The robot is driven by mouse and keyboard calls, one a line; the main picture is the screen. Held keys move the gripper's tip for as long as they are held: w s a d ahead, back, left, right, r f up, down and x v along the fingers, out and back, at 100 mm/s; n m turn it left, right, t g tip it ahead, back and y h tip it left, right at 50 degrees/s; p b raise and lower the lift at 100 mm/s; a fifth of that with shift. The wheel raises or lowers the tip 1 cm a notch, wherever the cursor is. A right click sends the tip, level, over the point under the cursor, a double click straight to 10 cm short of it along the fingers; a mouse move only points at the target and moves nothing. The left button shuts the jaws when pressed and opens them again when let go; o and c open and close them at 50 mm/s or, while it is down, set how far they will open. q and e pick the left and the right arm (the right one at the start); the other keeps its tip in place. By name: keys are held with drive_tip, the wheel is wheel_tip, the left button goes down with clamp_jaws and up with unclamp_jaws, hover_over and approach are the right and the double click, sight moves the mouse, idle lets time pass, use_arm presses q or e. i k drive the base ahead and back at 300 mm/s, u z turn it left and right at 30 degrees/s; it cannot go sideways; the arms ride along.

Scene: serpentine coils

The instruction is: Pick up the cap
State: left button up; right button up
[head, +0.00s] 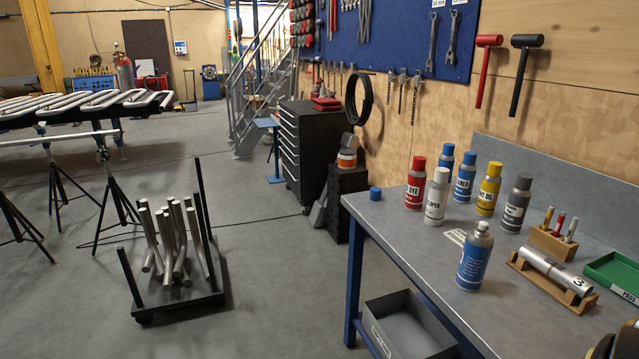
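A small blue cap (375,193) stands on the far left corner of the grey workbench (405,240), close to its edge and apart from the cans. A blue spray can (475,258) with a bare white nozzle stands upright nearer the front of the bench. Neither of my grippers is in view.
Behind are capped cans: red (415,183), white (436,197), blue (464,178), yellow (488,190) and grey (516,205). A wooden marker holder (553,243), a metal tube (556,271) on a wooden cradle and a green tray (615,272) lie right. Bench around the cap is clear.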

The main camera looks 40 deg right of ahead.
sight(375, 193)
drive_tip(key=z, duration=0.3)
drive_tip(key=i, duration=1.95)
drive_tip(key=z, duration=0.65)
